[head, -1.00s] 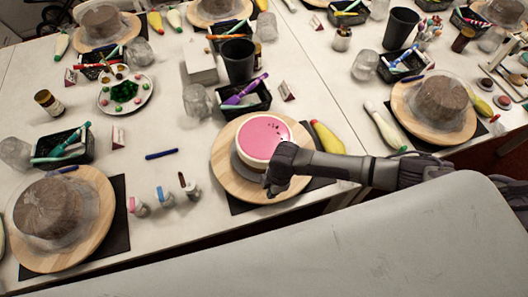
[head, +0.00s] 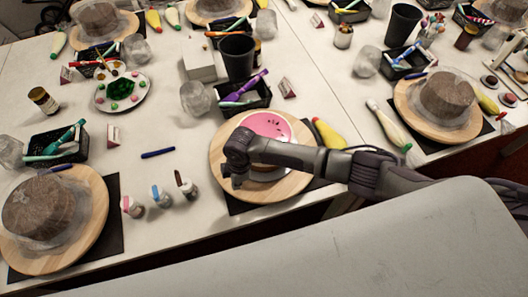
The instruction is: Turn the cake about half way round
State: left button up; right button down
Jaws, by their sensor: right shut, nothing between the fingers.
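The cake (head: 266,124) has a pink top with small dark marks and stands on a round wooden turntable (head: 284,187) near the table's front edge. My right gripper (head: 237,182) is shut and empty, over the front left part of the turntable. My right arm comes in from the right and crosses in front of the cake, hiding much of its near side. I cannot tell whether the fingertips touch the wood. My left gripper is not in view.
A black basket (head: 257,108) of pens and a black cup (head: 237,58) stand behind the cake. A yellow piping bag (head: 328,134) lies to its right. Three small bottles (head: 160,196) stand to the left. Bare table lies around the blue pen (head: 158,153).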

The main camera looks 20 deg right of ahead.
aim_at(241, 193)
jog(key=shift+f+b, duration=1.2)
jog(key=shift+f, duration=0.35)
jog(key=shift+r, duration=0.15)
jog(key=shift+s+d+p, duration=0.25)
jog(key=shift+s+p, duration=0.1)
jog(key=shift+p, duration=0.15)
jog(key=shift+s+d, duration=0.25)
jog(key=shift+s+d+p, duration=0.1)
jog(key=shift+p, duration=0.2)
